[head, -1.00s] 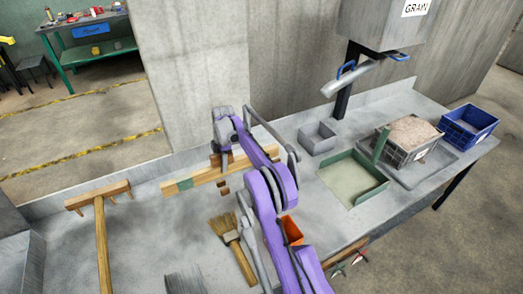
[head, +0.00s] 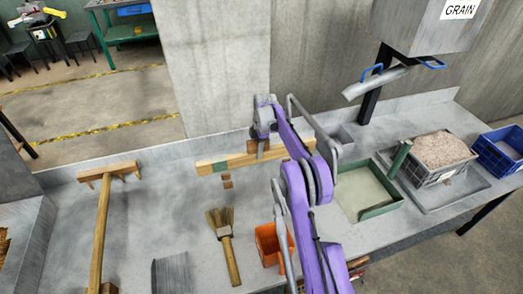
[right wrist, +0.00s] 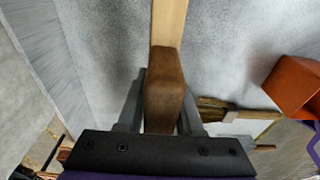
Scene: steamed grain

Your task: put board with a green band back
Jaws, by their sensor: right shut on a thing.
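The board with a green band (head: 240,162) is a long pale wooden strip near the back of the grey counter, in front of the concrete pillar. Its green band is near its left end. My right gripper (head: 258,146) is shut on it by a brown wooden grip. In the right wrist view the brown grip (right wrist: 165,85) sits between the fingers of my right gripper (right wrist: 160,110), and the pale strip runs away beyond it. My arm hides part of the board's right side. Whether the board touches the counter I cannot tell. My left gripper is not in view.
A wooden rake (head: 101,220) lies at the left. A brush (head: 226,245) and an orange container (head: 270,242) are in front of the board. Small brown pieces (head: 227,180) show just below it. A green-edged tray (head: 372,207), grain crate (head: 440,157) and blue crate (head: 497,153) are right.

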